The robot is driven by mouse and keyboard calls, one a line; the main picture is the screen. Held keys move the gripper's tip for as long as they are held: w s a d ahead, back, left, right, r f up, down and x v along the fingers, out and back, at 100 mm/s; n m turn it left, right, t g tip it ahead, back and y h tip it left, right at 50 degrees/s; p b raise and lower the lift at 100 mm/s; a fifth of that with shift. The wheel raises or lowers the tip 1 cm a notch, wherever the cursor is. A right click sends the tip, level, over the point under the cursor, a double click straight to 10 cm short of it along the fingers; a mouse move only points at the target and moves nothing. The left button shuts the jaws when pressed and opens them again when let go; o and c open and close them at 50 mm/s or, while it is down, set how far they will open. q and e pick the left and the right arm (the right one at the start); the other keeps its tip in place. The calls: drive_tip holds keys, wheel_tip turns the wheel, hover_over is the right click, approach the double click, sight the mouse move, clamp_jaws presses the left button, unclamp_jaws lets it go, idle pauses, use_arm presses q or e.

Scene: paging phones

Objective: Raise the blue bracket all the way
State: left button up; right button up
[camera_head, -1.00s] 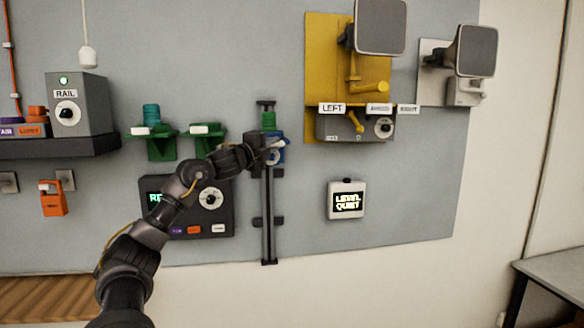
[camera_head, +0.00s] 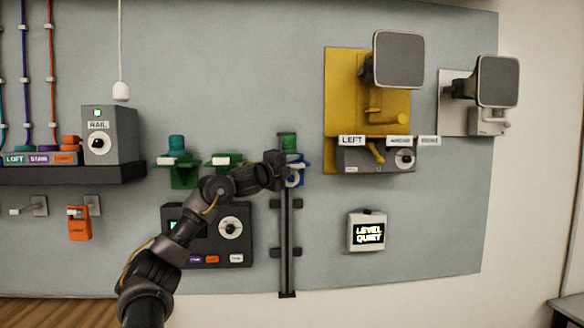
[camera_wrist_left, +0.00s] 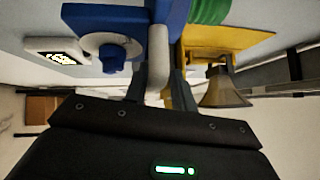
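The blue bracket (camera_head: 301,163) is near the top of a dark vertical rail (camera_head: 287,235) on the grey wall panel. A green piece (camera_head: 289,143) sits just above it, close to the rail's top end. My left gripper (camera_head: 284,172) is at the bracket and partly covers it. In the left wrist view the blue bracket (camera_wrist_left: 172,14) has a pale bar (camera_wrist_left: 158,60) between the two fingers (camera_wrist_left: 158,88), which appear closed on it. The green piece also shows there (camera_wrist_left: 208,12). My right gripper is not in view.
Green shelf brackets (camera_head: 184,174) stand left of the rail, above a dark control box (camera_head: 240,250). A yellow panel with a speaker (camera_head: 340,95) and a "LEVEL QUIET" display (camera_head: 367,232) are to the right. The panel below the bracket, beside the rail, is mostly clear.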

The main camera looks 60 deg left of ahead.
use_arm(q)
drive_tip(key=shift+s+d+f+b, duration=0.15)
drive_tip(key=shift+s+f+b, duration=0.1)
drive_tip(key=shift+b, duration=0.25)
drive_tip(key=b+v, duration=0.8)
drive_tip(key=v, duration=0.2)
idle(0.3)
